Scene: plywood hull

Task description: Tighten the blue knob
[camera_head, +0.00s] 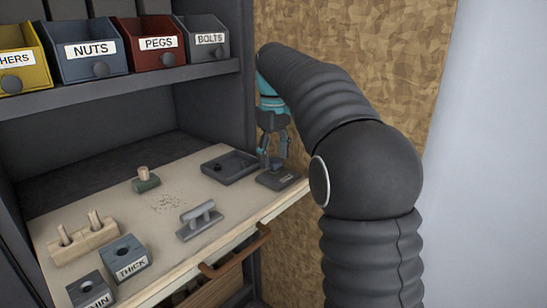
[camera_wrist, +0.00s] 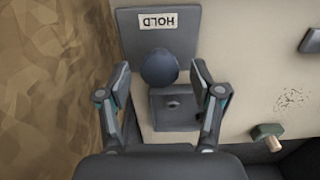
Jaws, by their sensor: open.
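The blue knob (camera_wrist: 160,68) is a dark blue, rounded knob at the edge of a grey plate (camera_wrist: 152,40) labelled HOLD. In the head view the same plate (camera_head: 287,182) lies at the right end of the workbench, and the knob is mostly hidden by my fingers. My gripper (camera_head: 273,157) points down over the plate. In the wrist view my gripper (camera_wrist: 160,76) is open, with one finger on each side of the knob. I see gaps between the fingers and the knob. I cannot tell the exact height of the fingertips.
A dark shallow tray (camera_head: 232,178) sits close left of the plate. A grey handled piece (camera_head: 200,220), a green block with a peg (camera_head: 145,180), and the THICK block (camera_head: 125,260) stand on the bench. A plywood wall (camera_head: 300,235) and cabinet side (camera_head: 215,110) are close by.

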